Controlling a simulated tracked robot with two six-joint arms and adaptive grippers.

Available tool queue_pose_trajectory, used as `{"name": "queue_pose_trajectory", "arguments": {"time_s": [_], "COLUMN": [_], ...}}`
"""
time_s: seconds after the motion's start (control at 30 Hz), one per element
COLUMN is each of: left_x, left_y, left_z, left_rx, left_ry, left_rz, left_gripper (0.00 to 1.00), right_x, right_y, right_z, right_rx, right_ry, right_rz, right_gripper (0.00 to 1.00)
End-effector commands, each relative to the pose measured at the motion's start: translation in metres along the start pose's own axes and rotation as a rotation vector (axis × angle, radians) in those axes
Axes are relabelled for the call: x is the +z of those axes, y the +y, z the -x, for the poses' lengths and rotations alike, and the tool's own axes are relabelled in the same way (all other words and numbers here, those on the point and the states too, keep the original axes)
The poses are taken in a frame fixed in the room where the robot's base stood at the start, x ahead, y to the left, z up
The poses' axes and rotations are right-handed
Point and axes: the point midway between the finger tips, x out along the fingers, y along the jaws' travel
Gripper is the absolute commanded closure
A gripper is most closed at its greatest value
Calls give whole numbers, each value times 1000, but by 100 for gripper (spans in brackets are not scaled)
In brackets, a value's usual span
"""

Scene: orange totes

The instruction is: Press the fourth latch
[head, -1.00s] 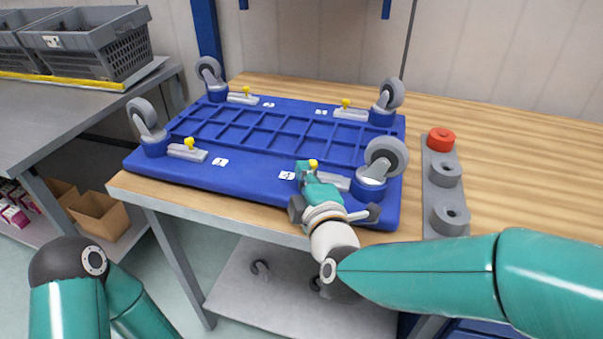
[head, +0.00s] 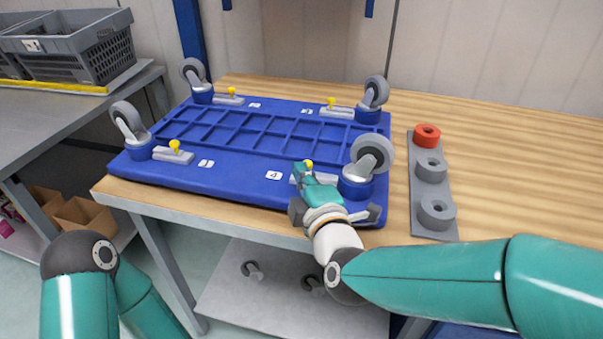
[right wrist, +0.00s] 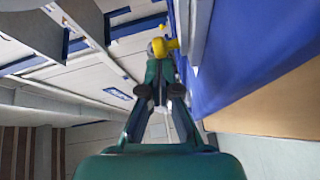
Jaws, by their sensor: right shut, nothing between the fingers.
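The fourth latch (head: 328,180) is a grey bar with a yellow knob (head: 308,164), beside a white label "4" (head: 274,175), at the near right corner of the upturned blue dolly (head: 225,178). My right gripper (head: 303,170) is shut and empty, with its tips right at the knob and partly covering the latch. In the right wrist view the yellow knob (right wrist: 166,46) is just beyond the tips of my right gripper (right wrist: 158,62); whether they touch is unclear. My left gripper is not in view; only my left arm shows.
A grey caster (head: 370,158) stands close right of the latch. Other latches with yellow knobs (head: 174,152) sit near the other corners. A grey holder (head: 420,195) with a red ring (head: 427,135) lies on the wooden table (head: 520,150), right of the dolly.

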Motion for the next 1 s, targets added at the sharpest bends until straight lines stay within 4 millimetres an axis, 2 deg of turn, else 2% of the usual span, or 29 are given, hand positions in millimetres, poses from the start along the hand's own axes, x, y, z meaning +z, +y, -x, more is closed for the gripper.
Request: {"name": "queue_pose_trajectory", "arguments": {"time_s": [0.3,0.5,0.7,0.83,1.0], "left_x": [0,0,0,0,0], "left_y": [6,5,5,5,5], "left_z": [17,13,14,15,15], "left_rx": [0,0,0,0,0], "left_ry": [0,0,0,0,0], "left_rz": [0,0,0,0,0], "left_gripper": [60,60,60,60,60], "right_x": [-42,-39,-39,-38,-38], "right_y": [1,0,0,0,-1], "right_z": [8,56,89,100,104], "right_rx": [-2,-1,-1,-1,-1], "right_ry": [9,10,10,9,8], "right_rz": [4,4,3,3,3], "right_gripper": [100,100,100,100,100]}}
